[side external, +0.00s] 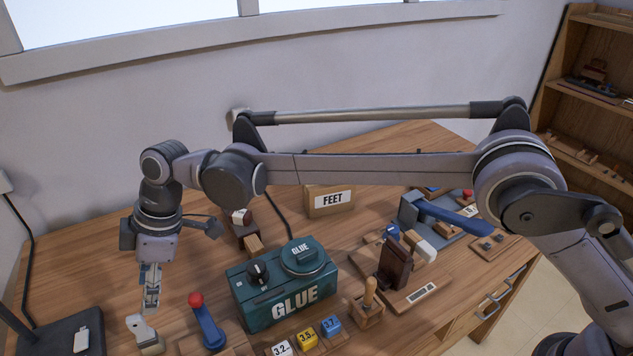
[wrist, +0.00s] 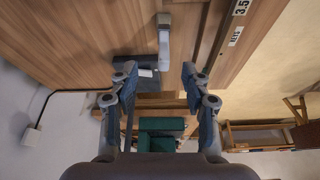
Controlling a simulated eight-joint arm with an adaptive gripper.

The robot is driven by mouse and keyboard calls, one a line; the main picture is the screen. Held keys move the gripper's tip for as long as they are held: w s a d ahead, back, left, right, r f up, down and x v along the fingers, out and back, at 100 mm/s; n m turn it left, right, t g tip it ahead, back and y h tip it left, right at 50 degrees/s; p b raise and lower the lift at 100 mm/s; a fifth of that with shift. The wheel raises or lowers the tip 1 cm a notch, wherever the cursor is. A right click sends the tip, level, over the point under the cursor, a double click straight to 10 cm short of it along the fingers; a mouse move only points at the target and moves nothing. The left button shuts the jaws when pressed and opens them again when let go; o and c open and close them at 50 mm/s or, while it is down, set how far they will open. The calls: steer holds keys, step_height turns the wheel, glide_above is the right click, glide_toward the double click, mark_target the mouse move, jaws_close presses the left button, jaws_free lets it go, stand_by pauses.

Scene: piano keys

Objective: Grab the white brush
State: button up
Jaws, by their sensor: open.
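A small pale block-like object with a brownish end, which looks like the white brush (side external: 147,333), lies on the desk at the lower left in the side view. In the wrist view the brush (wrist: 163,38) shows as a pale upright shape, ahead of the gap between the fingers. My gripper (side external: 150,307) points down just above the brush in the side view. In the wrist view my gripper (wrist: 159,70) has its two fingers spread, with nothing held between them. I cannot tell exactly how large the gap to the brush is.
A dark lamp base (side external: 52,338) stands left of the brush. A blue lever with a red knob (side external: 206,326) and a teal glue box (side external: 283,290) stand to its right. Several number blocks (side external: 307,337) sit near the front. Some bare desk (side external: 70,265) shows behind the lamp base.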

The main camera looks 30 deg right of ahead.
mark_target(145, 322)
steer(key=shift+s+x, duration=0.15)
steer(key=shift+x, duration=2.55)
steer(key=shift+s+x, duration=0.15)
steer(key=shift+x, duration=2.55)
jaws_close()
